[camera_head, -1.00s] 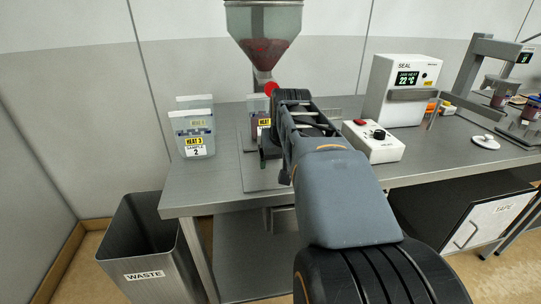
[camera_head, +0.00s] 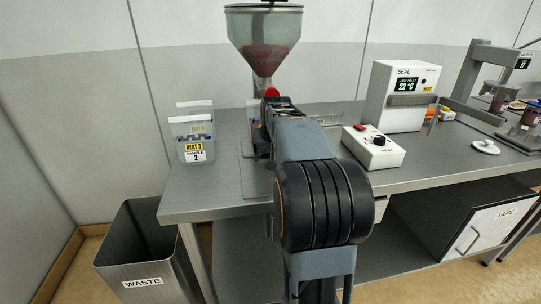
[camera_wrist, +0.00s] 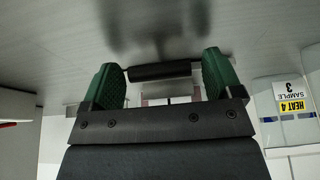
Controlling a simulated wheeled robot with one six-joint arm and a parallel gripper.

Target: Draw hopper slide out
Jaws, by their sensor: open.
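The hopper (camera_head: 263,42) is a clear funnel holding dark red material, above the workbench in the head view. A red round part (camera_head: 271,92) shows at its outlet, just beyond my arm. My gripper is largely hidden behind my arm in the head view. In the wrist view my gripper (camera_wrist: 160,66) is open, with green finger pads left and right. A short dark bar (camera_wrist: 160,72) lies between the pads and looks like the slide's handle; I cannot tell whether they touch it. The slide itself is hidden in the head view.
The sealer (camera_head: 402,95) and a white control box (camera_head: 373,147) stand right. A waste bin (camera_head: 141,245) is front left.

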